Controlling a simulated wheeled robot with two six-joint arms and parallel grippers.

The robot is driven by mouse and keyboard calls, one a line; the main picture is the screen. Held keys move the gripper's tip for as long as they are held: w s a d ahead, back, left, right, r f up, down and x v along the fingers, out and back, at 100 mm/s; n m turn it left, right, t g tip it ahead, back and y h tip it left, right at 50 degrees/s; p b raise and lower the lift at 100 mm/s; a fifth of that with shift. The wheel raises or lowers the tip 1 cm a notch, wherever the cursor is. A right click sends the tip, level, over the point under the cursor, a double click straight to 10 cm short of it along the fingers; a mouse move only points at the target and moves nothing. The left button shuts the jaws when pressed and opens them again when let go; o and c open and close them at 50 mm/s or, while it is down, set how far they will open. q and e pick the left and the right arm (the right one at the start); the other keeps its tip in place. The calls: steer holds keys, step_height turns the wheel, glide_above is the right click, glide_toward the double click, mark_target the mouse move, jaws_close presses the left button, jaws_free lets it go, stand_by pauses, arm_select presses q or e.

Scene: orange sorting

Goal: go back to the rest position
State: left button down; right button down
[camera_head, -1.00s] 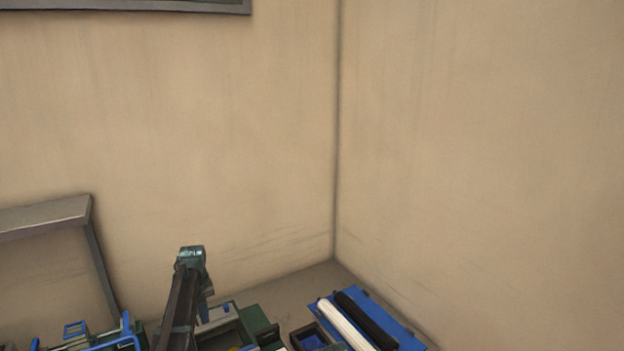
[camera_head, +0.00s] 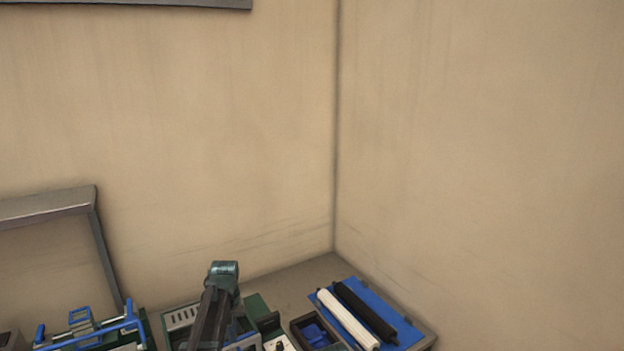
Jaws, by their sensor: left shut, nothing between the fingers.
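My left arm with its gripper (camera_head: 222,275) shows at the bottom, left of centre, as dark bars topped by a teal-grey end. It stands over the table in front of a green and grey bin (camera_head: 180,318) and hides part of it. The left gripper is shut, with nothing seen in it; its fingertips are hard to make out. My right gripper is out of view. No orange is clearly visible.
The table (camera_head: 290,288) runs to the wall corner. A blue board (camera_head: 385,305) carries a white roller (camera_head: 347,320) and a black roller (camera_head: 365,312). A dark tray (camera_head: 318,332) lies beside it. Blue-handled equipment (camera_head: 95,332) stands at left. The space above the table is free.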

arm_select(q)
steer(key=s+d+f+m+b, duration=0.2)
steer(key=s+d, duration=0.6)
steer(key=s, duration=0.5)
steer(key=s+d+f+m+b, duration=0.3)
steer(key=s+d+m, duration=0.2)
steer(key=s+d, duration=0.4)
steer(key=s, duration=0.4)
steer(key=shift+s+f+m+y, duration=0.25)
steer(key=shift+f+m+y, duration=0.05)
steer(key=shift+f+y, duration=0.1)
stand_by(1.3)
